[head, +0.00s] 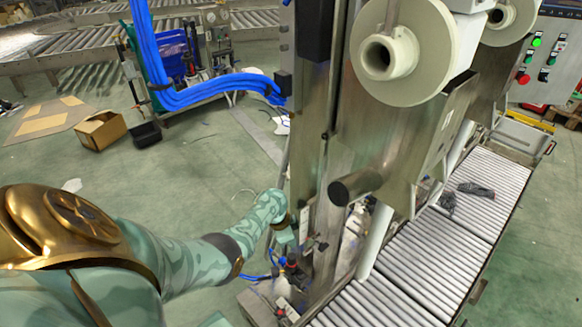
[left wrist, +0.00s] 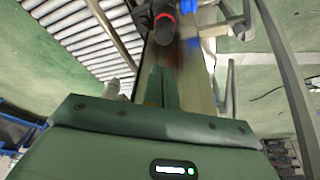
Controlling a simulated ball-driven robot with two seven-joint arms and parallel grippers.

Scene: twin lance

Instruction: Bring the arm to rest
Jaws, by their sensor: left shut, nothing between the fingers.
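My left arm (head: 200,262) comes in from the lower left of the head view and reaches toward the foot of the steel column (head: 310,130). My left gripper (head: 287,240) is small and partly hidden in that view, close beside the column; I cannot tell whether it touches. In the left wrist view the two green fingers (left wrist: 169,75) are together with nothing between them. They point toward a black part with a red ring (left wrist: 164,18). My right gripper is not in view.
A roller conveyor (head: 480,200) runs along the right with dark items (head: 475,190) on it. A large white roll (head: 405,50) hangs above. Blue hoses (head: 200,92) cross to the column. A cardboard box (head: 100,130) sits on the open green floor at left.

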